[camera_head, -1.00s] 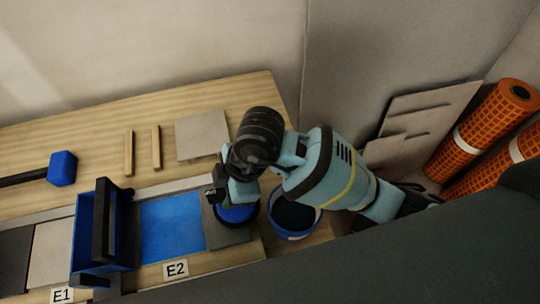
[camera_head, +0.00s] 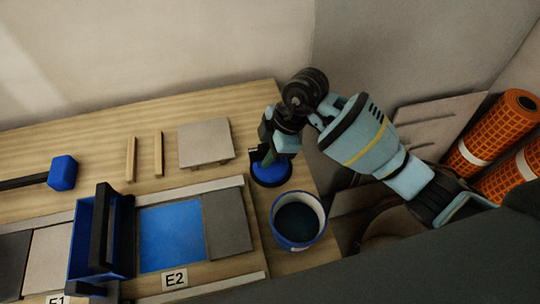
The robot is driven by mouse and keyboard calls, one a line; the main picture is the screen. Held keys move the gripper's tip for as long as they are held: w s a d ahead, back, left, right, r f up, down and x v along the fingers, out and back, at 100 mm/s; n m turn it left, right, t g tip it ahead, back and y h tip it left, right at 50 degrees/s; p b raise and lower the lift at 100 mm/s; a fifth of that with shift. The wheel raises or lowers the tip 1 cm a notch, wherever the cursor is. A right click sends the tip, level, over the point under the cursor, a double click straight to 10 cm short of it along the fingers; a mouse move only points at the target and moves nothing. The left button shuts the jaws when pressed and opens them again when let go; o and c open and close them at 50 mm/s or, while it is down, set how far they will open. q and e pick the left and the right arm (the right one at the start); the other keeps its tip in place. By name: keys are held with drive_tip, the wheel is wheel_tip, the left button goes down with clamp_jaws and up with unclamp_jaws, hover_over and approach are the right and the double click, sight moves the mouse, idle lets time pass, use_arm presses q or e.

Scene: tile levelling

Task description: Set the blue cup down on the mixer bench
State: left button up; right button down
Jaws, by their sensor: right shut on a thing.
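The blue cup (camera_head: 272,174) is a round, low blue disc-like piece at the right end of the wooden bench, just behind the bucket. My right gripper (camera_head: 266,154) is shut on its upper part and partly hides it. The cup looks about level. I cannot tell whether its underside touches the wood or hangs just above it. No label shows which surface is the mixer bench; the wooden bench (camera_head: 92,142) lies under the cup in the picture. My left gripper is not in view.
A blue bucket (camera_head: 322,215) with dark contents stands close in front of the cup. A grey tile (camera_head: 228,222) and a blue patch (camera_head: 171,232) marked E2 lie left. A pale tile (camera_head: 206,142) lies behind left. Orange rolls (camera_head: 492,130) stand at right.

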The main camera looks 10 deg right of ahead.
drive_tip(key=shift+w, duration=0.1)
drive_tip(key=shift+w+d, duration=0.2)
drive_tip(key=shift+d, duration=0.05)
drive_tip(key=f, duration=0.3)
drive_tip(key=shift+w+d+f+b, duration=0.2)
drive_tip(key=shift+f+b, duration=0.1)
drive_tip(key=shift+b, duration=0.1)
drive_tip(key=c, duration=1.3)
unclamp_jaws()
drive_tip(key=p+v, duration=0.1)
drive_tip(key=v, duration=1)
drive_tip(key=shift+r+p, duration=0.1)
drive_tip(key=shift+p, duration=0.3)
drive_tip(key=shift+d+r, duration=0.2)
drive_tip(key=shift+r, duration=0.2)
